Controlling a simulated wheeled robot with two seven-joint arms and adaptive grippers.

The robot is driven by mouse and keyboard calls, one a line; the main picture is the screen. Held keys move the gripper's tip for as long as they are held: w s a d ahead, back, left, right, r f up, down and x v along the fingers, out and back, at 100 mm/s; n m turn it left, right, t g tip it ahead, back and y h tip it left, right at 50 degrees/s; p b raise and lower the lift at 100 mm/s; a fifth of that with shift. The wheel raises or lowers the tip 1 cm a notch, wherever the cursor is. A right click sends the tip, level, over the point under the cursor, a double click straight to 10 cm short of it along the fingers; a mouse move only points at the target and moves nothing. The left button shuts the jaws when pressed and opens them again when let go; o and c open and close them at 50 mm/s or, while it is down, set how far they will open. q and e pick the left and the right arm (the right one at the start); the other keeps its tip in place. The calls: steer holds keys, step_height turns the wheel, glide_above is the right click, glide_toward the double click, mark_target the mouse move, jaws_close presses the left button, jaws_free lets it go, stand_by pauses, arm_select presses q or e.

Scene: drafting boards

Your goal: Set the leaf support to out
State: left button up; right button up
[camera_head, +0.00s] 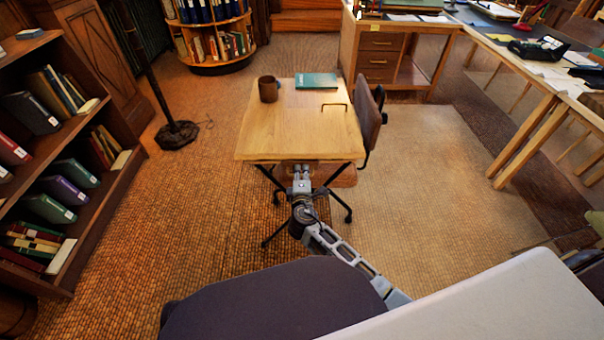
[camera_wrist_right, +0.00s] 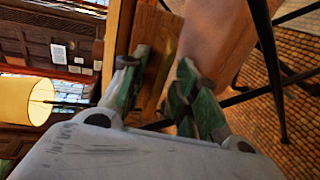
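The small wooden desk (camera_head: 290,135) stands ahead in the head view, with a pale top on dark legs. My right gripper (camera_head: 302,172) is at its near edge, just below the top. In the right wrist view, my right gripper (camera_wrist_right: 160,72) has its two green-and-dark fingers apart, with brown wood under the desk seen between and beyond them. I cannot make out the leaf support clearly in either view, nor whether a finger touches it. My left gripper is not in view.
A brown mug (camera_head: 268,89) and a teal book (camera_head: 316,80) lie on the desk top, near a dark handle-shaped bar (camera_head: 336,105). A chair (camera_head: 369,115) stands at its right. A bookcase (camera_head: 70,150) is at left, and long tables (camera_head: 548,85) at right. Carpet is open around the desk.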

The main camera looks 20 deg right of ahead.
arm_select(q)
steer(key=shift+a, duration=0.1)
arm_select(e)
jaws_close()
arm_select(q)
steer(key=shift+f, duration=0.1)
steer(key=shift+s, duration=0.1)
arm_select(e)
steer(key=shift+s, duration=0.1)
